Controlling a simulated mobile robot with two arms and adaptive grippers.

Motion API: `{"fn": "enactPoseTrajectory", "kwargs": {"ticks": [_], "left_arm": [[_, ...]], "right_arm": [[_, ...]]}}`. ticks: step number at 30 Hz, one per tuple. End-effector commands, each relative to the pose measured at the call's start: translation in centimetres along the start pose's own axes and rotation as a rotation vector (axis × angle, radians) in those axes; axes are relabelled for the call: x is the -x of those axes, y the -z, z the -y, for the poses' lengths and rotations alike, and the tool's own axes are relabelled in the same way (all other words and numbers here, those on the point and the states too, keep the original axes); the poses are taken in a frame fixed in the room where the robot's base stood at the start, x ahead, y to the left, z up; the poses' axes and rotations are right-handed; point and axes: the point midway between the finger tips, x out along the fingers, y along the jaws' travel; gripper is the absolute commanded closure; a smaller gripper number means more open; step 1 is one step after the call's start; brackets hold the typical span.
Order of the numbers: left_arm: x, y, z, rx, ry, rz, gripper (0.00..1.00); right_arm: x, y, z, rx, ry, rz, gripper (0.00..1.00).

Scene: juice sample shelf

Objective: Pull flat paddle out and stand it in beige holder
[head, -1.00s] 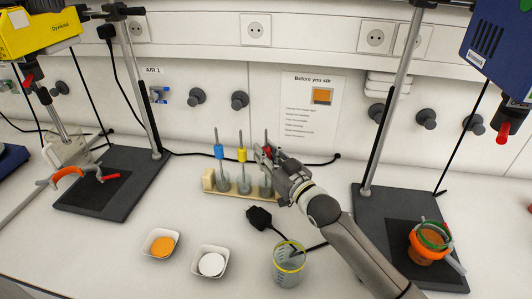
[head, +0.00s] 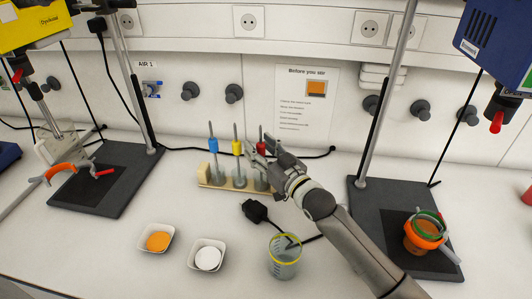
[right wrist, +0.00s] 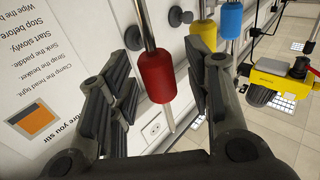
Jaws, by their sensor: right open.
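A beige holder (head: 205,177) stands on the bench near the back wall. Three upright metal rods stand at it, with a blue collar (head: 213,145), a yellow collar (head: 237,148) and a red collar (head: 261,148). Their lower ends sit in greyish cylinders, so I cannot tell which paddle is flat. My right gripper (head: 262,157) is at the red-collared rod, the rightmost one. In the right wrist view, its open fingers (right wrist: 165,100) stand either side of the red collar (right wrist: 165,78), with gaps showing. My left gripper is not in view.
A clear beaker with a yellow rim (head: 285,258) and a black plug (head: 254,210) are in front. Two white dishes (head: 157,239) (head: 208,255) lie front left. Stands with dark bases (head: 105,185) (head: 385,205) flank the holder; the right one bears an orange clamped cup (head: 420,238).

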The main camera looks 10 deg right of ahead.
Motion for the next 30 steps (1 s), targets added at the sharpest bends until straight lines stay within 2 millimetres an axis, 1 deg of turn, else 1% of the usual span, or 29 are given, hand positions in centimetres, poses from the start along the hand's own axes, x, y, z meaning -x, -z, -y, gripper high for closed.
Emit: {"fn": "enactPoseTrajectory", "kwargs": {"ticks": [5,12,18,24,30], "left_arm": [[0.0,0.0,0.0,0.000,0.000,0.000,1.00],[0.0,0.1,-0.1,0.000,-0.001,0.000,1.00],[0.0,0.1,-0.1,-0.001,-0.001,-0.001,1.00],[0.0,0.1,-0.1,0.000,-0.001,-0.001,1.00],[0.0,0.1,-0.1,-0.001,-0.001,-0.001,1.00]], "right_arm": [[1.7,-0.1,-0.1,0.000,-0.001,0.002,0.54],[6.2,-0.1,0.0,0.000,0.001,0.002,0.54],[9.5,-0.1,0.0,0.000,0.000,0.002,0.54],[11.4,-0.1,0.0,0.000,0.000,0.001,0.54],[11.9,0.0,0.0,0.000,0.000,0.000,0.54]]}}
